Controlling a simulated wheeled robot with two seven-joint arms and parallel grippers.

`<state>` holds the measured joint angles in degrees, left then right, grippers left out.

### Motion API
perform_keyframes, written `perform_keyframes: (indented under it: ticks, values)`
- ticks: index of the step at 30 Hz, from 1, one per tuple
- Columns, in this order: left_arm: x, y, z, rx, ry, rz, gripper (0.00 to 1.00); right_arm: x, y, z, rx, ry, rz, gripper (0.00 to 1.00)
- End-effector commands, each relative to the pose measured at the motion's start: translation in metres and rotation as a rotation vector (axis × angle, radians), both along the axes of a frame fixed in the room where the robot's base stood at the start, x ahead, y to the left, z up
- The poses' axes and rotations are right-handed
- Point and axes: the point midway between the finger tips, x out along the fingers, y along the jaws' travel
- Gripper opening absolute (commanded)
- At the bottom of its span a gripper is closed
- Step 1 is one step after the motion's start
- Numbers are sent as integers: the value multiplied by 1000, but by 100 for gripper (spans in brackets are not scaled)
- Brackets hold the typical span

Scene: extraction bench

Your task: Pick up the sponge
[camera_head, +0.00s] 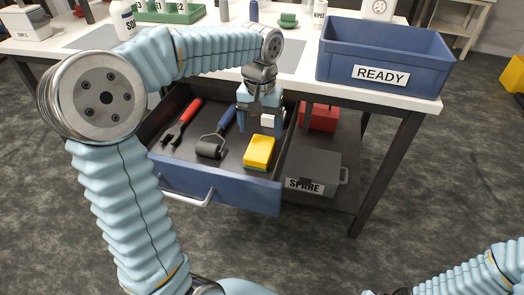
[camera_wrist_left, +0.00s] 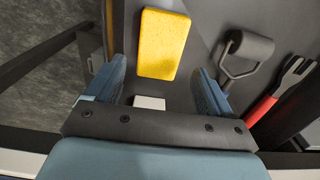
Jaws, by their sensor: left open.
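The yellow sponge (camera_head: 259,149), with a green underside edge, lies in the open blue-fronted drawer (camera_head: 215,188), at its right side. My left gripper (camera_head: 260,126) is over the drawer, just behind the sponge and apart from it. Its fingers are open with nothing gripped. In the left wrist view the sponge (camera_wrist_left: 163,44) lies beyond the spread fingertips (camera_wrist_left: 161,78), roughly between their lines. A small white block (camera_wrist_left: 149,102) shows nearer, between the fingers. Of my right arm only sleeve shows at the lower right; I see no right gripper.
A red-handled tool (camera_head: 182,122) and a roller with a blue handle (camera_head: 212,146) lie left of the sponge in the drawer. A grey SPARE box (camera_head: 315,165) and a red box (camera_head: 318,117) stand right of the drawer. The blue READY bin (camera_head: 350,48) is on the bench above.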

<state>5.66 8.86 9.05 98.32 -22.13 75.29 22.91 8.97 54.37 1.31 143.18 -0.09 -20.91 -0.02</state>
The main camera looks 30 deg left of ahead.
Motion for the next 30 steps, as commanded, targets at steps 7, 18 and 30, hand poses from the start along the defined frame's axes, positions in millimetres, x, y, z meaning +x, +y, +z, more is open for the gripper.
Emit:
perform_keyframes:
  ticks: [7,18,30]
  values:
    - [0,0,-29,1,0,1,82,1,-1,-4,-2,-1,-3,0]
    - [0,1,-78,1,1,1,82,1,-3,-7,-4,-3,-5,0]
    - [0,1,-80,0,-1,1,59,1,-3,-7,-3,-3,-5,0]
